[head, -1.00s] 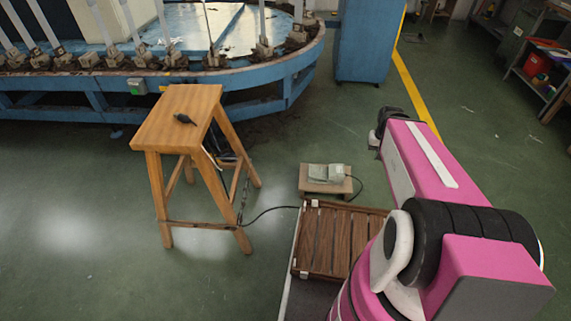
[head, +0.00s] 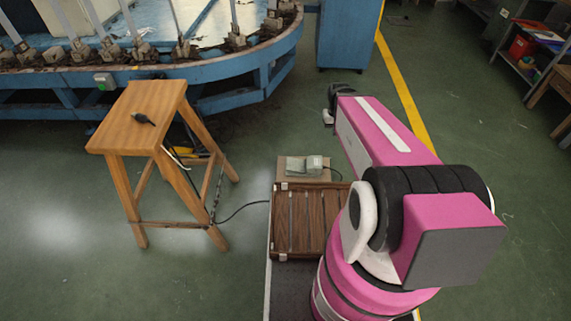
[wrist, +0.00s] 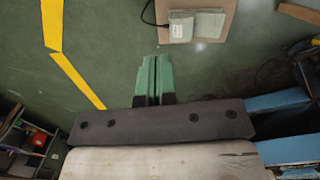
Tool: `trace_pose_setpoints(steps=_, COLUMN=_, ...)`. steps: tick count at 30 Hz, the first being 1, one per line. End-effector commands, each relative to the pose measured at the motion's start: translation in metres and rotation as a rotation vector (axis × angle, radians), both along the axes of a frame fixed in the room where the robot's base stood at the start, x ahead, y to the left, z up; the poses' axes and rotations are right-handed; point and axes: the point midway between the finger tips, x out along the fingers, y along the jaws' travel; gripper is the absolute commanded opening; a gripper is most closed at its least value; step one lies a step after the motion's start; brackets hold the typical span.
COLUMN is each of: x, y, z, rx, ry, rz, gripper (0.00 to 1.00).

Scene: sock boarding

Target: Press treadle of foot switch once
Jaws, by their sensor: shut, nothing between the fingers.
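The foot switch (head: 304,166) is a small grey-green pedal on a light brown board (head: 289,178) on the floor, with a dark cable. In the wrist view the foot switch (wrist: 196,25) lies at the top, its treadle seen from above. My gripper (wrist: 153,58) shows there as two green fingers closed together, empty, below and left of the board. They are apart from the foot switch in the picture; their height above the floor is hard to tell. In the head view my gripper (head: 328,118) hangs at the arm's end, beyond and slightly right of the switch.
A slatted wooden platform (head: 300,230) lies in front of the switch. A wooden stool (head: 145,105) with a small dark object on it stands at left. A blue machine (head: 200,73) and blue cabinet (head: 345,40) stand behind. Green floor is open at right.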

Motion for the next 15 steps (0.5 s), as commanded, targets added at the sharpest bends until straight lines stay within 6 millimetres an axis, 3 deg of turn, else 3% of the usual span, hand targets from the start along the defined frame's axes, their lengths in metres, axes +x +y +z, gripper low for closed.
trace_pose_setpoints(steps=1, x=0.024, y=0.010, z=-0.020, rx=-0.031, ry=0.016, rz=0.046, gripper=0.00)
trace_pose_setpoints(steps=6, x=0.082, y=0.051, z=-0.094, rx=-0.183, ry=0.079, rz=0.249, gripper=0.00)
trace_pose_setpoints(steps=12, x=0.131, y=0.108, z=-0.182, rx=-0.363, ry=0.141, rz=0.494, gripper=0.00)
trace_pose_setpoints(steps=15, x=0.147, y=0.134, z=-0.219, rx=-0.438, ry=0.163, rz=0.596, gripper=0.00)
